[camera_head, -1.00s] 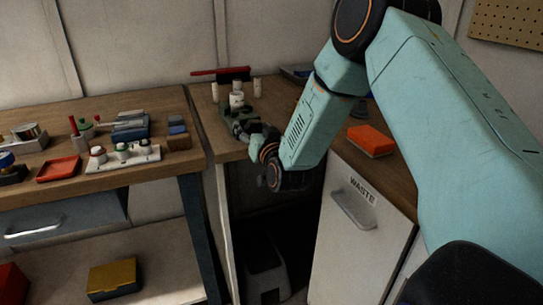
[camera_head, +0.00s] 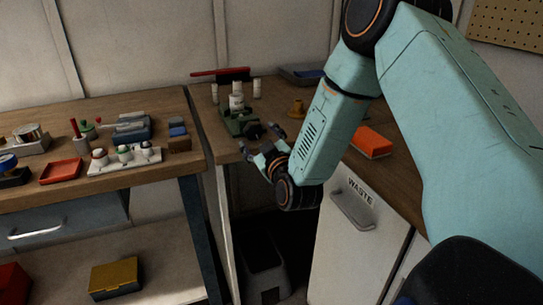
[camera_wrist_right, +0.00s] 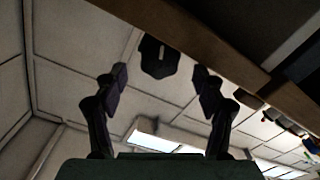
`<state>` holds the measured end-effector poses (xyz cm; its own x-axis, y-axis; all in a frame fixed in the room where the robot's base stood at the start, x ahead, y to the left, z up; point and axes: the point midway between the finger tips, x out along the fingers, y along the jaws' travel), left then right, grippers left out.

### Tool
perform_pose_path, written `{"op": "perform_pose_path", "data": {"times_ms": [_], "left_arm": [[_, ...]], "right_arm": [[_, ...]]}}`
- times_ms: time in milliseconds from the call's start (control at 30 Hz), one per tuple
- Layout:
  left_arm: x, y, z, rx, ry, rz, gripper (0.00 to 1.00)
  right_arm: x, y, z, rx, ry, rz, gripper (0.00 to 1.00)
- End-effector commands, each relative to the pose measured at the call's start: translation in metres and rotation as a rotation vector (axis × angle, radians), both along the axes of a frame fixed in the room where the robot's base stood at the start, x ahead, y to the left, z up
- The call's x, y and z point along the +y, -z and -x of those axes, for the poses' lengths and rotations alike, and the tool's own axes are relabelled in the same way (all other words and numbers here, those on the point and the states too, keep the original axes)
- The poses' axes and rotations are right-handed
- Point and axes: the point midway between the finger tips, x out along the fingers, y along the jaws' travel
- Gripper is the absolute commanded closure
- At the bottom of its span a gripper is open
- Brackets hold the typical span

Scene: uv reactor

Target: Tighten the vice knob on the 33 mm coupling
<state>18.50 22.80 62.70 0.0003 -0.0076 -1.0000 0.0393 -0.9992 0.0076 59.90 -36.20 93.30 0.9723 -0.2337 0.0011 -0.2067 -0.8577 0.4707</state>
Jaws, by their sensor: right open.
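A green vice (camera_head: 238,123) stands at the front of the right bench, with a white coupling (camera_head: 237,101) upright on it. Its dark knob (camera_head: 254,130) faces toward me. My right gripper (camera_head: 261,149) is open and empty, a little in front of the knob and apart from it. In the right wrist view, the fingers of the right gripper (camera_wrist_right: 160,76) stand wide apart. A dark slotted piece, which looks like the knob (camera_wrist_right: 158,60), shows between and just beyond their tips. My left gripper is in neither view.
White cylinders (camera_head: 257,88) and a red bar (camera_head: 219,72) are behind the vice. A brass-coloured piece (camera_head: 296,107) and an orange block (camera_head: 371,141) lie to the right. The waste cabinet (camera_head: 361,225) is below my forearm. The left bench holds a red tray (camera_head: 60,170).

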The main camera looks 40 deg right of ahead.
Motion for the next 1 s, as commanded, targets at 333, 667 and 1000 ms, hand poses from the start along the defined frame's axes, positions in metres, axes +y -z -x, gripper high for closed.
{"op": "perform_pose_path", "data": {"times_ms": [333,667,1000], "left_arm": [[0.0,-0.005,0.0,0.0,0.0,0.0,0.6],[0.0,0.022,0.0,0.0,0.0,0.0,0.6],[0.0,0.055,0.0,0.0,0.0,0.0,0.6]], "right_arm": [[0.011,0.009,0.035,-0.005,-0.006,-0.183,0.29],[0.015,0.026,0.06,-0.039,0.019,-0.588,0.29],[0.02,0.021,0.076,-0.119,0.023,-0.852,0.29]]}}
